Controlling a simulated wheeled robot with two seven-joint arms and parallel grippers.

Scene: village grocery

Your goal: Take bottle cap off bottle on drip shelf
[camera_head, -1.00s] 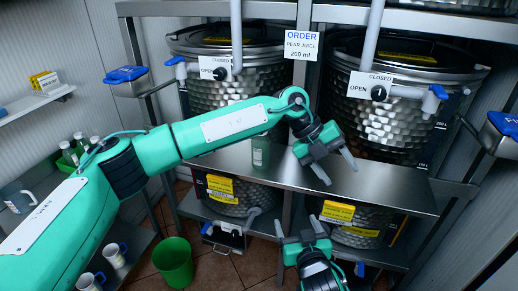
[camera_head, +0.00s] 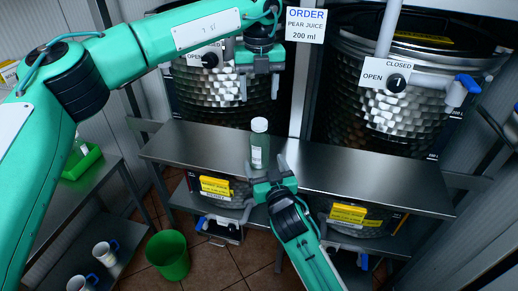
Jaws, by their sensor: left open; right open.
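A clear, greenish bottle (camera_head: 259,157) stands upright on the metal drip shelf (camera_head: 350,178), near its front edge. A white cap (camera_head: 260,125) sits on its top. My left gripper (camera_head: 259,88) is above the cap, pointing down, open and empty, with a clear gap between its fingertips and the cap. My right gripper (camera_head: 266,166) is open at the bottle's lower front, just at the shelf's front edge. The bottle's base is partly hidden by it, and I cannot tell whether the fingers touch the bottle.
Two hammered metal tanks (camera_head: 385,115) with taps and OPEN/CLOSED signs stand behind the shelf. An order sign (camera_head: 305,25) reads pear juice 200 ml. A green bin (camera_head: 167,256) stands on the floor. Mugs (camera_head: 105,252) and a green tray (camera_head: 82,161) are at left. The shelf's right part is clear.

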